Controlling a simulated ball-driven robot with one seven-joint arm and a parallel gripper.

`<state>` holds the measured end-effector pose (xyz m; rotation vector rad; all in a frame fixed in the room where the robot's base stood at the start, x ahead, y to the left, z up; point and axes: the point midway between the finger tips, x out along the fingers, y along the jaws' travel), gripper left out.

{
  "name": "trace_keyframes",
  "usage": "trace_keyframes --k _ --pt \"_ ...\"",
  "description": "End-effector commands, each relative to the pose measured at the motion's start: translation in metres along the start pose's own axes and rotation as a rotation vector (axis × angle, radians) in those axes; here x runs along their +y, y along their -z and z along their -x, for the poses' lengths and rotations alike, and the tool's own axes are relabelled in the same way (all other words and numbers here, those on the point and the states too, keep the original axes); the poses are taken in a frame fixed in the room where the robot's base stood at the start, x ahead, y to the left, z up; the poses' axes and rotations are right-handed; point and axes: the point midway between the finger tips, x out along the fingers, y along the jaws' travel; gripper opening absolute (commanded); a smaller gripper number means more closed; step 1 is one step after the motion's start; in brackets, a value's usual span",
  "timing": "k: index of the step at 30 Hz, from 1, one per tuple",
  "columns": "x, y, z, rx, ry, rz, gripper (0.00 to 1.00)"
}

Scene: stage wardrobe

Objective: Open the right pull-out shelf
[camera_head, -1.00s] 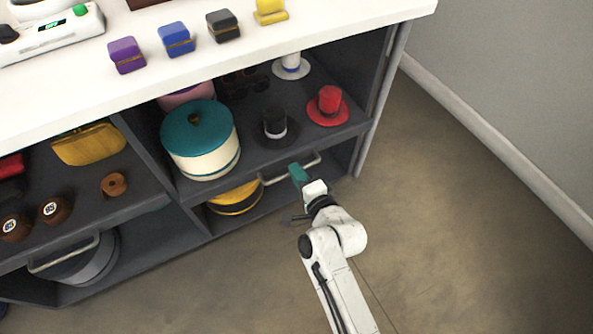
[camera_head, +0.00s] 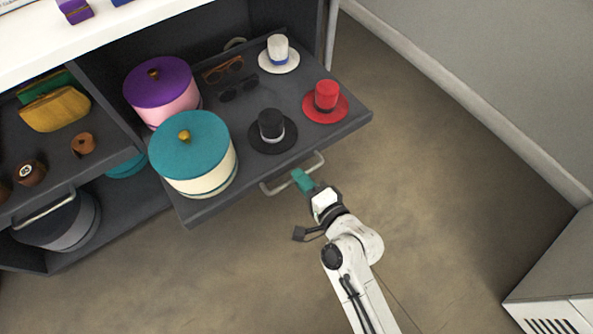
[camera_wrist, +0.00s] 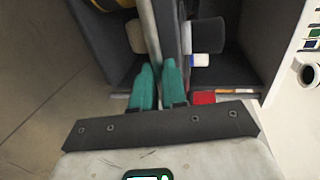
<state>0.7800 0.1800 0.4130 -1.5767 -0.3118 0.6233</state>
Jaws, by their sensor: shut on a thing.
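The right pull-out shelf (camera_head: 190,217) is a dark grey board that stands well out from the cabinet in the head view. A pale metal bar handle (camera_head: 277,190) runs along its front edge. My gripper (camera_head: 299,177), with teal fingers, is shut on this handle near its middle. The fingers partly hide the bar. In the wrist view my gripper's fingers (camera_wrist: 158,82) are close together at the shelf's front.
The shelf carries a teal-lidded box (camera_head: 207,180), a purple-lidded box (camera_head: 172,107), glasses (camera_head: 240,89), and black (camera_head: 272,140), red (camera_head: 326,103) and white hats (camera_head: 278,60). A left shelf has its own handle (camera_head: 45,210). Open floor lies in front; a pale unit (camera_head: 555,265) stands at lower right.

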Motion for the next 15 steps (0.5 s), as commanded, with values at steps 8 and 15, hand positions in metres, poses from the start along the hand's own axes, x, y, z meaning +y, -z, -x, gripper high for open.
trace_keyframes --k 8,15 --pt "0.0032 0.0 0.0079 -0.001 -0.004 0.0 0.0" --pt "0.0033 0.0 0.0081 -0.001 -0.004 0.0 0.0"
